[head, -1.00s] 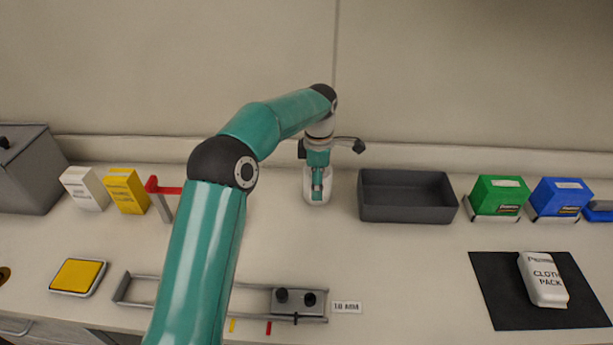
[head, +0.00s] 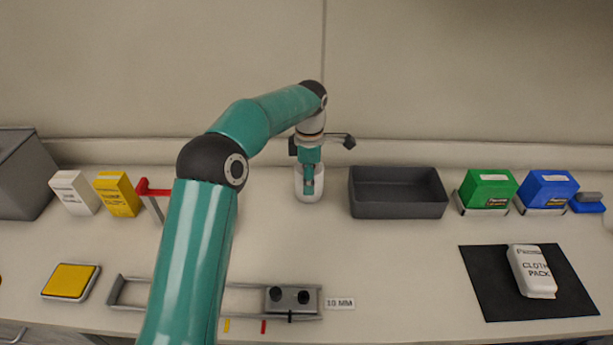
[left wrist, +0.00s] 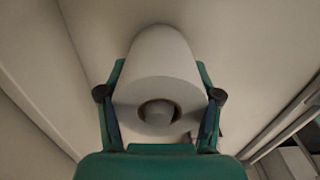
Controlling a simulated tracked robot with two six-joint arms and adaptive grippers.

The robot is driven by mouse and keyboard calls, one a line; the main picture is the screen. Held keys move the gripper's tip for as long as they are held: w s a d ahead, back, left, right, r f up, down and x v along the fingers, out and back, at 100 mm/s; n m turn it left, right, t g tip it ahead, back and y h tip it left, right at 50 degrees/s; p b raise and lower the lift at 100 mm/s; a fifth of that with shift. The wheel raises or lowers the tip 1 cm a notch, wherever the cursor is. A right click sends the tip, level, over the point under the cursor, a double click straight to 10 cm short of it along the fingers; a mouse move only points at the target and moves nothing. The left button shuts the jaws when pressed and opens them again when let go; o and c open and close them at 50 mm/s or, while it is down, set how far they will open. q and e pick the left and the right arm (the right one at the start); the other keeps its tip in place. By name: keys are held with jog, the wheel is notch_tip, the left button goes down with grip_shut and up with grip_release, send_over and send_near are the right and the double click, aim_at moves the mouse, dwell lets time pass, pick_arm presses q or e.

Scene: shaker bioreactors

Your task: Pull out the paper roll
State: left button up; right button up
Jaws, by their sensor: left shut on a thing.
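The white paper roll (head: 308,190) stands upright near the back of the bench, left of the dark grey bin. My left gripper (head: 309,180) is over it from above. In the left wrist view the paper roll (left wrist: 160,75) lies between the two fingers of my left gripper (left wrist: 160,110), with its hollow core facing the camera. The fingers are shut on its two sides. The arm hides part of the bench on the left. My right gripper is not in view.
A dark grey bin (head: 397,210) stands just right of the roll. Green (head: 488,188) and blue (head: 547,189) boxes stand further right. A cloth pack (head: 532,271) lies on a black mat (head: 486,288). A metal rail (head: 245,314) lies in front. White (head: 74,192) and yellow (head: 118,194) boxes stand left.

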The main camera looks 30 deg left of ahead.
pick_arm(q)
jog(key=shift+w+r+p, duration=0.1)
jog(key=shift+r+p, duration=0.2)
jog(key=shift+r, duration=0.15)
jog(key=shift+r, duration=0.25)
jog(key=shift+r+p, duration=0.45)
jog(key=shift+p, duration=0.25)
jog(key=shift+r, duration=0.1)
jog(key=shift+r+p, duration=0.6)
jog(key=shift+p, duration=0.05)
jog(key=shift+r, duration=0.25)
jog(key=shift+r+p, duration=0.45)
jog(key=shift+p, duration=0.25)
jog(key=shift+r, duration=0.25)
jog(key=shift+r+p, duration=0.45)
jog(key=shift+p, duration=0.2)
